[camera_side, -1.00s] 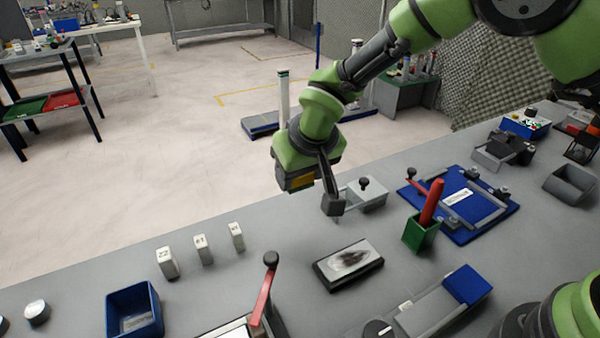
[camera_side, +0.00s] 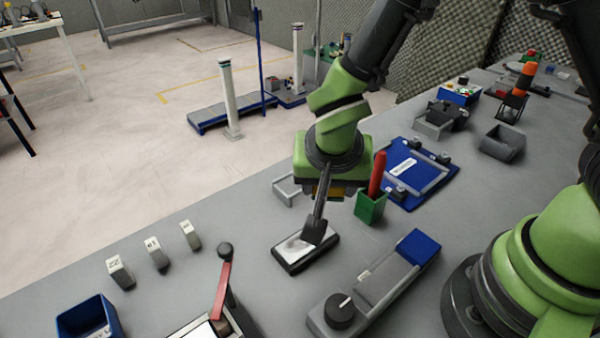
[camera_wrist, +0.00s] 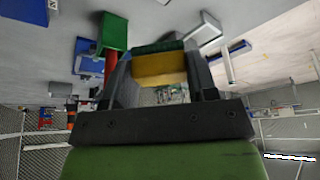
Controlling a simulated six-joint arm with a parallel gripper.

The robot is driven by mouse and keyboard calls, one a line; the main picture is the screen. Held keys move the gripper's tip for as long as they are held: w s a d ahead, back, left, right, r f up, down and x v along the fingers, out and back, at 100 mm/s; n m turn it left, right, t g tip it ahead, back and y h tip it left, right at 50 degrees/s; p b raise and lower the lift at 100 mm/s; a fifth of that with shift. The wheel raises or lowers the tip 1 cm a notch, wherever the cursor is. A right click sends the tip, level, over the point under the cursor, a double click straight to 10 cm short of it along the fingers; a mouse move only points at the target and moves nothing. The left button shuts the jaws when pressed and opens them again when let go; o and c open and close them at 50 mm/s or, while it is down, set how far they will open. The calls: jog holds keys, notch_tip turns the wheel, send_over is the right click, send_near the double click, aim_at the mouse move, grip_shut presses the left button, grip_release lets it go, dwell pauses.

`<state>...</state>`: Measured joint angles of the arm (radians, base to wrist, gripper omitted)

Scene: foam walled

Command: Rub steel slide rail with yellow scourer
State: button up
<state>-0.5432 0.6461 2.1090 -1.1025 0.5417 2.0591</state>
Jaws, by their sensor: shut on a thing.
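In the wrist view my gripper (camera_wrist: 163,80) is shut on the yellow scourer (camera_wrist: 160,70), a yellow block with a green face, held between the fingers.
A green holder (camera_side: 371,208) with a red handle stands close right of my gripper. A blue fixture plate (camera_side: 425,172) lies behind it. A grey device with a black knob (camera_side: 339,312) is in front.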

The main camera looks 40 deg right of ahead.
aim_at(290, 249)
jog(key=shift+s+d+f, duration=0.1)
jog(key=shift+s+f, duration=0.05)
jog(key=shift+f, duration=3)
jog(key=shift+a+f, duration=0.25)
jog(key=shift+f, duration=0.55)
jog(key=shift+c, duration=0.3)
jog(key=shift+a+f, duration=0.1)
jog(key=shift+a, duration=3.7)
jog(key=shift+d, duration=4.15)
jog(key=shift+a+r, duration=0.1)
jog(key=shift+r, duration=4)
